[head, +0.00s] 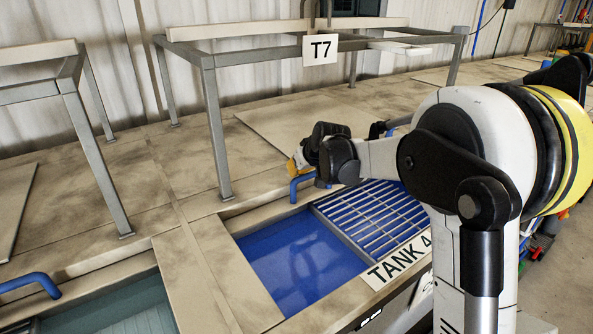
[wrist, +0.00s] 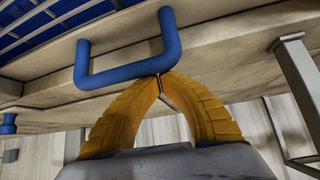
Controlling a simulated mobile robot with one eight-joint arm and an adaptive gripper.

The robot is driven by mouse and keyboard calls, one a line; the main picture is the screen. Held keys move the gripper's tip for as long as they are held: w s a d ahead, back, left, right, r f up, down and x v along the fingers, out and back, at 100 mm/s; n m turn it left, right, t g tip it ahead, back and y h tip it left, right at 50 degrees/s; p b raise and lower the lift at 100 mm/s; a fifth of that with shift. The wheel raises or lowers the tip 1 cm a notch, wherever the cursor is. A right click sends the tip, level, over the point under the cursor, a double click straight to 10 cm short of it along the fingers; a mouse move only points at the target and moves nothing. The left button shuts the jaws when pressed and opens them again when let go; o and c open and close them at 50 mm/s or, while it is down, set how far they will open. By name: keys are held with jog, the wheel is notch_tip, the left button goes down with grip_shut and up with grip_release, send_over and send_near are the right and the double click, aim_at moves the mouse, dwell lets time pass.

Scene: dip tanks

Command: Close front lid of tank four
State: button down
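Tank four (head: 300,262) is open at the front and shows blue liquid, with a slatted grid in its right part. Its "TANK 4" label (head: 398,262) is on the front rim, partly hidden by my arm. A blue U-shaped handle (head: 294,190) stands at the tank's back edge; in the wrist view the handle (wrist: 124,76) is fixed to a beige board. My gripper (head: 300,160) is beside this handle. In the wrist view its yellow fingertips (wrist: 160,78) meet right by the handle's corner, with no bar seen between them. Whether they touch it is unclear.
A grey metal frame with a T7 sign (head: 320,49) stands behind the tank, its front leg (head: 216,135) left of my gripper. A flat panel (head: 275,130) lies on the deck behind. Another open tank (head: 125,312) with a blue handle (head: 30,282) is at lower left.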

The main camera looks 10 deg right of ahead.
jog(key=shift+s, duration=0.1)
jog(key=s+d+p, duration=0.1)
jog(key=s+d, duration=0.3)
jog(key=s, duration=0.5)
jog(key=s+d+p, duration=0.1)
jog(key=s+d, duration=0.3)
jog(key=s, duration=0.6)
jog(key=s+d+p, duration=0.1)
jog(key=s+d, duration=0.3)
jog(key=s, duration=0.6)
jog(key=shift+s+p, duration=0.2)
jog(key=shift+p, duration=0.2)
jog(key=shift+d+f, duration=0.1)
